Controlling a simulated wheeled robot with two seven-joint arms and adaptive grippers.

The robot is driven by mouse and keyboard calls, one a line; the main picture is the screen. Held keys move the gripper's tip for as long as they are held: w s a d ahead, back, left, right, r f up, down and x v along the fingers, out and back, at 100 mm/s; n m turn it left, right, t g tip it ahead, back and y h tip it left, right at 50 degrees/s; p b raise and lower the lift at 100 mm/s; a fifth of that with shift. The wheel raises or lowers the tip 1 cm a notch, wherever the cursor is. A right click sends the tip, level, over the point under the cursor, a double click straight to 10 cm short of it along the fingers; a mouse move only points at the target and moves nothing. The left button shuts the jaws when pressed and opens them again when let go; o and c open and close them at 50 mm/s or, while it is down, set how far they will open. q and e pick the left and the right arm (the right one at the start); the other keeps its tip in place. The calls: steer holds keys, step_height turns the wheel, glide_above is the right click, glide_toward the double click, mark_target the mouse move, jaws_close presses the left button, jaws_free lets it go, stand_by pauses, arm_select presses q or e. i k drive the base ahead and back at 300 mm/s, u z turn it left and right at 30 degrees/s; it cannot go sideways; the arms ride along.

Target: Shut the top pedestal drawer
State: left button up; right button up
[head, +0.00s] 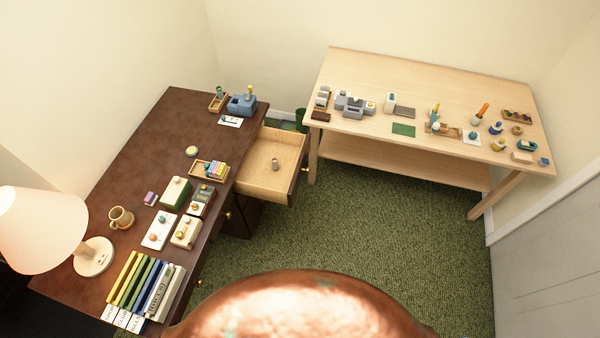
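The top pedestal drawer (258,178) sticks out from the right side of the dark brown desk (160,130), toward its far end. It is pale wood inside and pulled well open. The drawer's dark front with a brass knob (306,169) faces right, seen mostly from above. Neither of my grippers shows in the head view.
A light wood table (400,75) with many small items stands at the back right, close to the drawer front. Green carpet (375,220) lies clear between. A rounded copper surface, unidentified, hides the bottom middle. A lamp (92,256) and books (140,285) are on the desk.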

mark_target(257, 178)
steer(key=z, duration=0.45)
steer(key=i, duration=1)
steer(key=u, duration=0.55)
